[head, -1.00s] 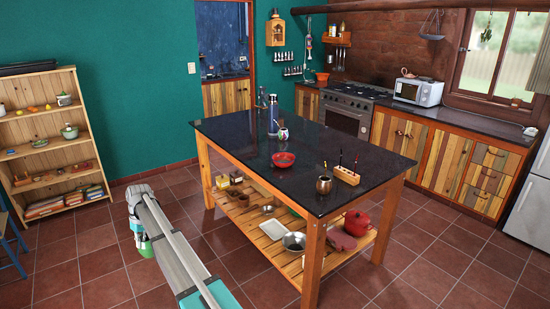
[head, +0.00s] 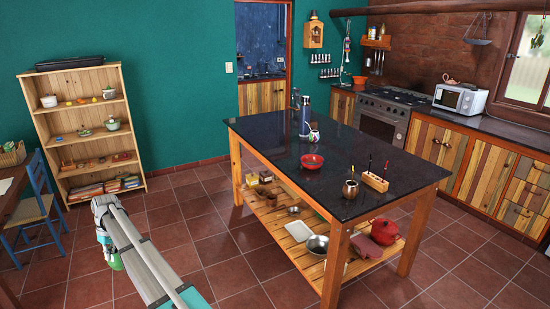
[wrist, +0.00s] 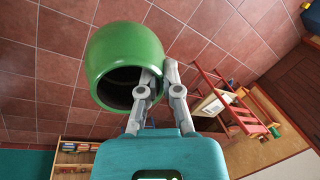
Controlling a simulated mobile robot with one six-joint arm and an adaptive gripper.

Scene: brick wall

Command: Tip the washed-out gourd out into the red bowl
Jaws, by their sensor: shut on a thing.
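My gripper (wrist: 158,76) is shut on a green, round, gourd-shaped cup (wrist: 105,45). In the wrist view its dark mouth faces the camera, and the fingers are at the rim on its right side; its contents cannot be made out. In the head view the green cup (head: 115,262) shows small below the end of my arm, over the floor left of the island. The red bowl (head: 312,161) sits upright on the dark island top, well to the right of my gripper and apart from it. A brown gourd-like cup (head: 350,189) stands nearer the island's front edge.
The island (head: 270,133) also carries a bottle (head: 305,115), a patterned mug (head: 314,136) and a wooden pen holder (head: 375,181). A shelf (head: 143,150) and a blue chair (head: 45,205) stand at the left. Tiled floor is clear between shelf and island.

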